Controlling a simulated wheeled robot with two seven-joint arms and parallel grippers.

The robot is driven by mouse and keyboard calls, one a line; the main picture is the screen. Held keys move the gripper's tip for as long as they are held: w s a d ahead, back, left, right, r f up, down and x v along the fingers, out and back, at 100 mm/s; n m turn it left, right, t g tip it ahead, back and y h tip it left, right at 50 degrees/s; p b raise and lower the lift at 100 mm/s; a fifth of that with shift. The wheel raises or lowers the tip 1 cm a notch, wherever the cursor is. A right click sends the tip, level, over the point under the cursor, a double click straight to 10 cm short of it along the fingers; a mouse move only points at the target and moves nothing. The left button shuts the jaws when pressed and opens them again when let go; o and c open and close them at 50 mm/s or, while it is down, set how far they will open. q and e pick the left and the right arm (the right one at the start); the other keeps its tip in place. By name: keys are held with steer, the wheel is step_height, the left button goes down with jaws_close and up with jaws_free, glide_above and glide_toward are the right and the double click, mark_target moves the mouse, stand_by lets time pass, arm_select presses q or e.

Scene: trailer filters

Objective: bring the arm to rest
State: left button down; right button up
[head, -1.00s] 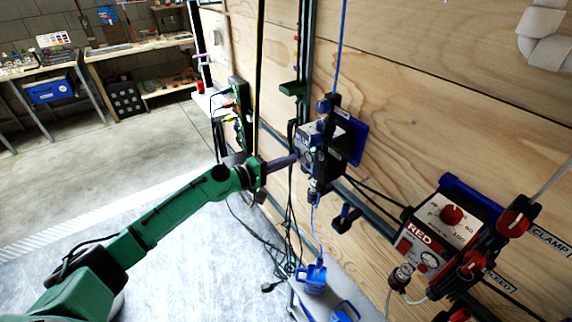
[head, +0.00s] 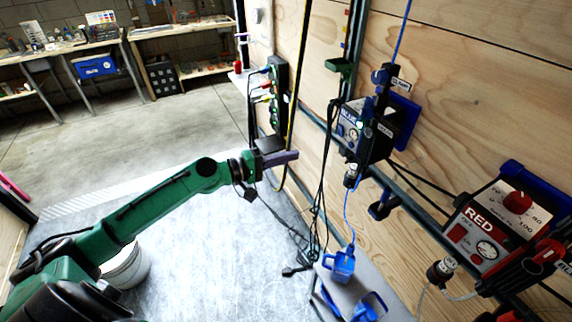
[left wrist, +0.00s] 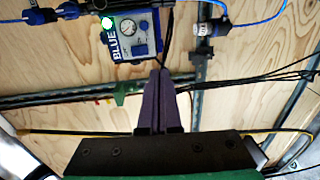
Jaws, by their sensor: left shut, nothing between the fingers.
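My left gripper (head: 292,157) is on the green arm that comes in from the left in the head view. Its purple fingers are shut with nothing between them, and they point right towards the wooden wall, apart from the blue unit. In the left wrist view the fingers (left wrist: 160,75) lie together side by side. The blue unit (head: 356,126), with a dial and a lit green light, is mounted on the wall to the right of the fingertips. It also shows at the top of the left wrist view (left wrist: 130,38). My right gripper is not in view.
A red unit (head: 493,222) with a dial is on the wall at the right. Blue cups (head: 341,264) sit on a low shelf. A power strip (head: 278,95) is on the wall.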

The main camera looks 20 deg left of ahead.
arm_select(q)
steer(key=s+a+f+y, duration=0.1)
steer(key=a+f+y, duration=0.3)
steer(key=a+f, duration=0.5)
steer(key=s+a+f+y, duration=0.1)
steer(key=a+f+y, duration=0.25)
steer(key=f, duration=0.85)
steer(key=s+a+f+m+g+y, duration=0.1)
steer(key=s+a+f+g, duration=0.1)
steer(key=s+f, duration=0.35)
steer(key=s+a+f+m+g+y, duration=0.1)
steer(key=s+a+f+g, duration=0.15)
steer(key=f, duration=0.55)
steer(key=s+d+f+m+g+y, duration=0.1)
steer(key=s+d+f+m+g, duration=0.15)
steer(key=s+f, duration=0.6)
steer(key=s+d+f+m+g+y, duration=0.1)
steer(key=s+f+m, duration=0.2)
steer(key=s+f, duration=0.55)
steer(key=s+d+f+m+g, duration=0.1)
steer(key=s+d, duration=0.3)
steer(key=s, duration=0.4)
steer(key=s+d+f+m+g, duration=0.2)
steer(key=s+d+m+g, duration=0.1)
steer(key=s, duration=0.6)
steer(key=shift+d+f+m, duration=0.3)
steer(key=shift+d+m, duration=0.25)
steer(key=shift+d, duration=0.05)
steer(key=shift+s+h, duration=0.1)
steer(key=shift+h, duration=0.15)
